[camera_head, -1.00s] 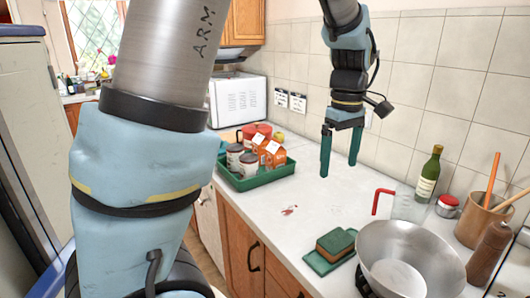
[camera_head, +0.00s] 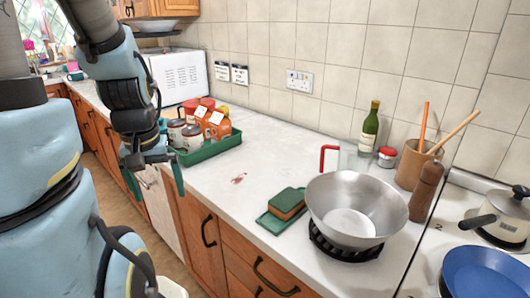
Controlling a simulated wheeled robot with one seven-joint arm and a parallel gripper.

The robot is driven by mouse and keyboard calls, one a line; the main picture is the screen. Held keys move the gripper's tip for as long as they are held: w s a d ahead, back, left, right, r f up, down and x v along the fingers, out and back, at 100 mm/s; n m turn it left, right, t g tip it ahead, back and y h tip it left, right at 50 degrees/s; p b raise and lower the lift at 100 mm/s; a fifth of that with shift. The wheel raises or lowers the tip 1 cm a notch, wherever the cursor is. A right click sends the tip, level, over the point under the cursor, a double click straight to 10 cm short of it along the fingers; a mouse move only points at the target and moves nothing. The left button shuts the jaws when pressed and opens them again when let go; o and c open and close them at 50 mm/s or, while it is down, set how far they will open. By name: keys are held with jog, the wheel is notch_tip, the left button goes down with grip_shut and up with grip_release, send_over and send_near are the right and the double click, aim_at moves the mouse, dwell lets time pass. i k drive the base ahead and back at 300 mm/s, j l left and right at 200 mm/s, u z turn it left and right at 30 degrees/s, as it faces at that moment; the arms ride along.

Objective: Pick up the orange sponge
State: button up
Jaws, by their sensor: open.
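The orange sponge (camera_head: 287,203) with a dark green top lies on a flat green tray (camera_head: 271,221) on the white counter, left of the metal wok. My gripper (camera_head: 155,189) is at the left of the view, in front of the counter's front edge and well left of the sponge. Its two green fingers point down and are spread apart, with nothing seen between them. The arm's wrist hides part of the counter behind it.
A green tray (camera_head: 213,150) with cans and orange cartons stands near the gripper. A large wok (camera_head: 357,207) is right of the sponge. A glass jug with a red handle (camera_head: 328,155), a bottle (camera_head: 369,130) and a utensil pot (camera_head: 412,168) stand behind. The counter's middle is mostly clear.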

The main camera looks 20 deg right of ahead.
aim_at(287, 203)
jog(key=z, duration=1)
jog(key=j+u, duration=0.15)
jog(key=j, duration=0.15)
jog(key=i+j+u, duration=0.1)
jog(key=j, duration=0.2)
jog(key=i+j+u, duration=0.15)
jog(key=j, duration=0.1)
